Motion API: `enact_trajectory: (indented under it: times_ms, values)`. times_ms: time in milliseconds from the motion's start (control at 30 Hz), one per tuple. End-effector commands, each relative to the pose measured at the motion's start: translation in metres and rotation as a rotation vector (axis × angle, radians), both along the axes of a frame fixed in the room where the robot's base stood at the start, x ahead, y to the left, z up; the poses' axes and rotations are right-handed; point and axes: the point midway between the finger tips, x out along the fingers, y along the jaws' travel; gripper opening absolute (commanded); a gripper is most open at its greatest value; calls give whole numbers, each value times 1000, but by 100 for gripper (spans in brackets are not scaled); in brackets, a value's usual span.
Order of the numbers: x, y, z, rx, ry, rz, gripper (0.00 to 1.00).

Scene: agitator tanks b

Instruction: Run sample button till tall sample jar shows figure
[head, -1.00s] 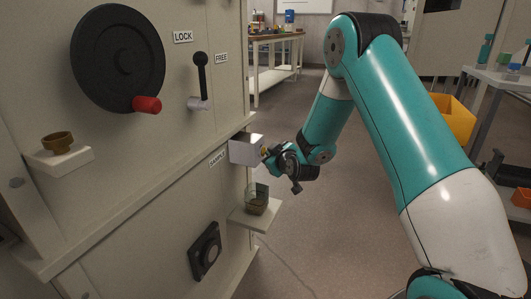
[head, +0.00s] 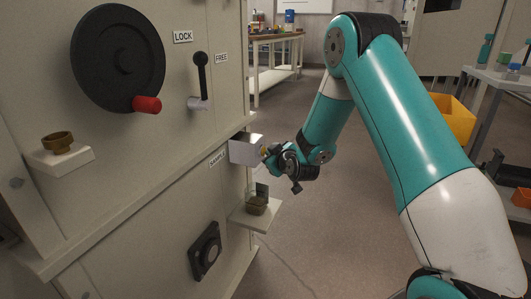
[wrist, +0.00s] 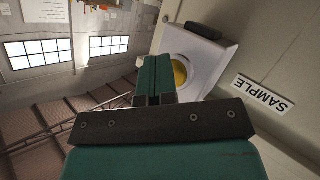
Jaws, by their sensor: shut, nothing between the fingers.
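The white sample box (head: 246,150) juts from the tank panel beside the SAMPLE label (head: 217,158). In the wrist view its yellow button (wrist: 180,73) sits in a round recess, partly hidden by my fingers. My gripper (head: 268,153) is shut and empty, its tips at the button's face; I cannot tell how far the button is pressed. It also shows in the wrist view (wrist: 153,72). Below the box, the small clear sample jar (head: 257,204) stands on a white shelf (head: 247,221), with olive-brown stuff in its lower part. Any figure on it is too small to read.
A black handwheel (head: 117,58) with a red knob and a black lever (head: 202,78) between LOCK and FREE are on the panel. A brass cup (head: 57,142) sits on a left ledge.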

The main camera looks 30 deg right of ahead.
Motion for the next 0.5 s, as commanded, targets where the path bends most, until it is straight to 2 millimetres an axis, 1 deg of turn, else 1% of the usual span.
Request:
enact_trajectory:
  times_ms: [267, 500]
  values:
    - [0, 0, 0, 0, -1, 0, 0]
    - [-9, -7, -2, 1, -1, -1, 0]
